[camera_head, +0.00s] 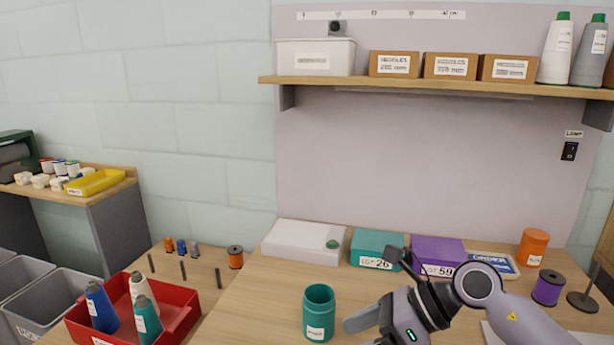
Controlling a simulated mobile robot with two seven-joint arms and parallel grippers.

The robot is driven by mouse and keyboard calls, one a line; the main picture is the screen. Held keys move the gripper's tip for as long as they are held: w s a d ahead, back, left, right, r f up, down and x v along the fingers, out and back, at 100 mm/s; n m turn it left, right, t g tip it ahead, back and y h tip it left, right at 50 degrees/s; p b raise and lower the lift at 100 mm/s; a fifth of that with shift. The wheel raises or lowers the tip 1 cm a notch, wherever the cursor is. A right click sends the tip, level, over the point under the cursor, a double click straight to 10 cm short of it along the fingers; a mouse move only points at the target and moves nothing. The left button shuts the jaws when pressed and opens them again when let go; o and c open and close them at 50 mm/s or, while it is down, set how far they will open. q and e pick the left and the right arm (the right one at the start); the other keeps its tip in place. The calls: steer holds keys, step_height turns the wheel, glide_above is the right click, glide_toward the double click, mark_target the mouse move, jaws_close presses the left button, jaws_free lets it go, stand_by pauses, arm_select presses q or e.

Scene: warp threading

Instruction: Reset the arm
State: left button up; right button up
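My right arm comes in from the lower right, and its grey gripper (358,329) is low in the picture, just right of a teal cup (319,312) standing on the table. One finger shows clearly, pointing left toward the cup with a small gap between them. The lower part of the gripper is cut off by the bottom edge, so its opening is unclear. I see nothing held in it. My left arm and gripper are not in view.
Behind my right arm stand a teal box (377,249), a purple box (437,252) and an orange jar (532,248). A purple spool (548,288) is at right. A red tray (178,309) holding cones is at lower left. Bare table lies left of the cup.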

steer(key=s+a+r+m+t+y, duration=0.1)
steer(key=a+r+m+t+y, duration=0.3)
steer(key=r+m+t+y, duration=0.45)
steer(key=w+d+r+m+t+h, duration=0.25)
steer(key=d+m+t+h, duration=0.4)
steer(key=m, duration=0.85)
steer(key=s+d+f+m+t+h, duration=0.2)
steer(key=d+f+m+h, duration=0.9)
steer(key=m, duration=0.4)
steer(key=s+d+f+m+g+h, duration=0.3)
steer(key=s+f+m+g, duration=0.25)
steer(key=f, duration=0.35)
steer(key=s+f+m+g, duration=0.1)
steer(key=s+f+g, duration=0.2)
steer(key=s, duration=0.3)
steer(key=s+f+m+g+y, duration=0.1)
steer(key=s+f+g, duration=0.15)
steer(key=s, duration=0.35)
steer(key=s+f+m+g, duration=0.1)
steer(key=s+f+g, duration=0.25)
steer(key=s, duration=0.25)
steer(key=w+a+f+t+y+p, duration=0.2)
steer(key=w+a+f+t, duration=0.1)
steer(key=w+f+t, duration=0.3)
steer(key=shift+w+a+t, duration=0.25)
steer(key=shift+w+t, duration=0.2)
steer(key=shift+w, duration=0.05)
